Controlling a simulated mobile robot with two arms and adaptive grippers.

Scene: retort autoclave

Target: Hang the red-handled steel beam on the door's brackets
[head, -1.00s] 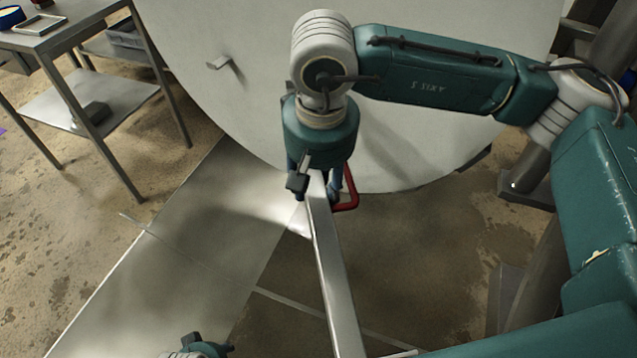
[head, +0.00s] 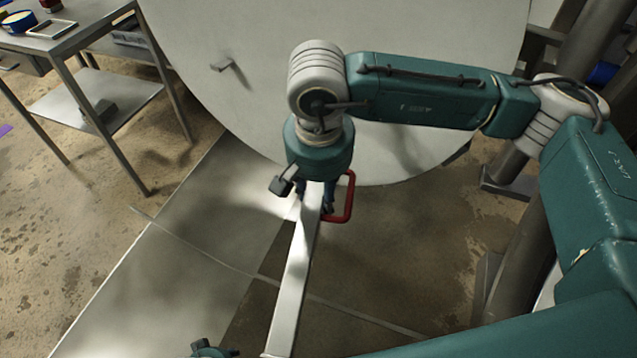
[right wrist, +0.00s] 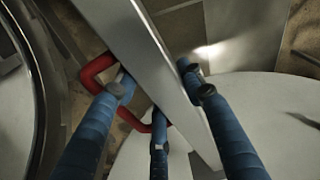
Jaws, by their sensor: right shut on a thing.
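The steel beam (head: 292,285) is a long pale bar with a red loop handle (head: 348,200) on its side. It runs from my right gripper (head: 317,208) down to the bottom edge of the head view. In the right wrist view, blue fingers stand on both sides of the beam (right wrist: 150,62), and the red handle (right wrist: 93,72) loops around the fingers on the left. My right gripper is shut on the beam beside the handle. The door (head: 420,60) is a large pale disc behind the gripper. One bracket (head: 228,72) juts from its left part; any other is hidden. Only a bit of my left arm's end shows at the bottom edge.
A steel table (head: 60,40) with a lower shelf (head: 75,100) stands at the left. Dark posts (head: 530,130) stand at the right. A pale floor plate (head: 170,270) lies below the door, with open brown floor around it.

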